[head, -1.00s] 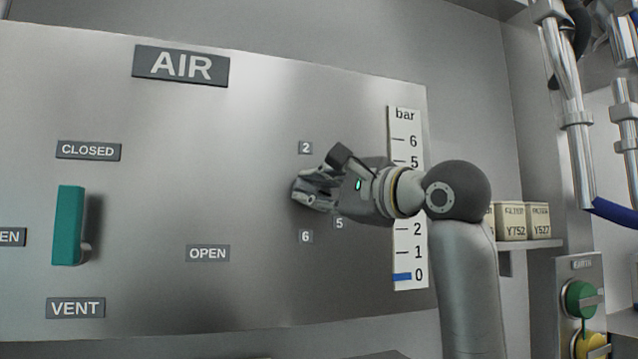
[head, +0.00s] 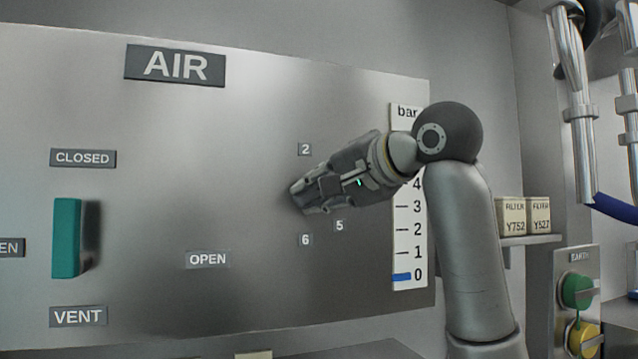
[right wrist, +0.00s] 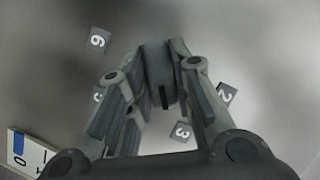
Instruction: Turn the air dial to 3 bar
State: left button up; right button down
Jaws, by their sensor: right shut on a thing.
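The air dial (right wrist: 158,70) is a dark grey knob, held between the fingers of my right gripper in the right wrist view. A black mark shows on its near end; I cannot tell exactly which number it points to. My right gripper (head: 298,197) is shut on the dial and hides it in the head view. Number labels 6 (right wrist: 97,40), 2 (right wrist: 226,94) and 3 (right wrist: 181,131) lie around it; 5 is partly covered by a finger. The bar gauge (head: 402,245) has its blue marker (head: 402,277) at 0. My left gripper is not in view.
The AIR panel (head: 200,290) also carries a teal lever handle (head: 66,238) at the left, between the CLOSED and VENT labels. Filter boxes (head: 523,216) stand on a shelf at the right, above a green knob (head: 577,290) and a yellow one.

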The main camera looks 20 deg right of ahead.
jog(key=shift+r+n+h+p, duration=0.3)
jog(key=shift+n, duration=0.3)
jog(key=shift+f, duration=0.1)
jog(key=c, duration=1.6)
grip_release()
jog(key=o, duration=0.3)
jog(key=shift+w+a+f+g, duration=0.1)
jog(key=shift+w+f+g, duration=0.1)
jog(key=shift+w+g, duration=0.1)
jog(key=shift+s, duration=0.15)
jog(key=shift+s+r, duration=0.15)
jog(key=shift+s, duration=0.1)
jog(key=v, duration=1.1)
jog(key=shift+s, duration=0.15)
